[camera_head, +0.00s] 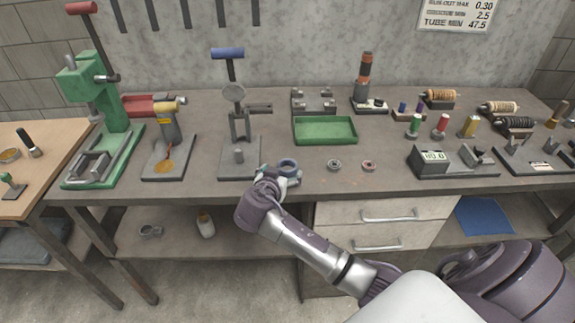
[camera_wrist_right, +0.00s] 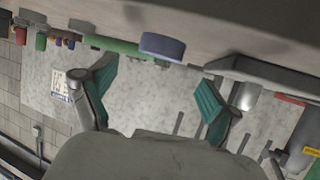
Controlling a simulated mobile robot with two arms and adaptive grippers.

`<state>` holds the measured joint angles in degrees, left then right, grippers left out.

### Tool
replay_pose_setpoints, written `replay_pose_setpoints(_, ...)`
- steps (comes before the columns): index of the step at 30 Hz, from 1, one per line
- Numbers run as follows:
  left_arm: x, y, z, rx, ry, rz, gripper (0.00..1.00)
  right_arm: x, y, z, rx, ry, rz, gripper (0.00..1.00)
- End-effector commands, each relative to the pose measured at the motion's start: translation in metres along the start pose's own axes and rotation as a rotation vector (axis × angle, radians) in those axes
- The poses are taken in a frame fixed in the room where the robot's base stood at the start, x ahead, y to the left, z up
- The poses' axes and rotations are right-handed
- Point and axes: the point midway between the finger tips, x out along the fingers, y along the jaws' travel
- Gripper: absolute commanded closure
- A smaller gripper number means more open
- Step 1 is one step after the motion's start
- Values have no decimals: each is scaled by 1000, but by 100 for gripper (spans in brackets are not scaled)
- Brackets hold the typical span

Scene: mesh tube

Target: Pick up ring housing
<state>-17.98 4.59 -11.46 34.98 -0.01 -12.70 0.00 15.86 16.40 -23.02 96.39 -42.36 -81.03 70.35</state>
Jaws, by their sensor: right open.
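A blue ring (camera_head: 289,166), which looks like the ring housing, lies on the workbench (camera_head: 310,184) near its front edge. In the right wrist view, which is upside down, the blue ring (camera_wrist_right: 162,46) shows ahead of the fingers, roughly midway between them. My right gripper (camera_head: 276,174) is at the bench's front edge, just left of and beside the ring. In the right wrist view its two green-padded fingers (camera_wrist_right: 158,78) are wide apart with nothing between them. Whether a finger touches the ring cannot be told. My left gripper is not in view.
A grey press stand (camera_head: 240,163) stands left behind the ring. A green tray (camera_head: 325,131) is behind it to the right. Two small ring parts (camera_head: 334,165) (camera_head: 368,166) lie to the right. Drawers (camera_head: 390,214) are below.

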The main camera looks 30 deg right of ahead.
Motion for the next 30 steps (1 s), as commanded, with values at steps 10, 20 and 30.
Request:
replay_pose_setpoints(10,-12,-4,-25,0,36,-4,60,33,3,-3,-3,1,3,11)
replay_pose_setpoints(20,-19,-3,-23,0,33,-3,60,68,2,1,-1,-2,-1,11)
replay_pose_setpoints(30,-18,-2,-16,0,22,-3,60,67,2,2,-1,-2,-2,38)
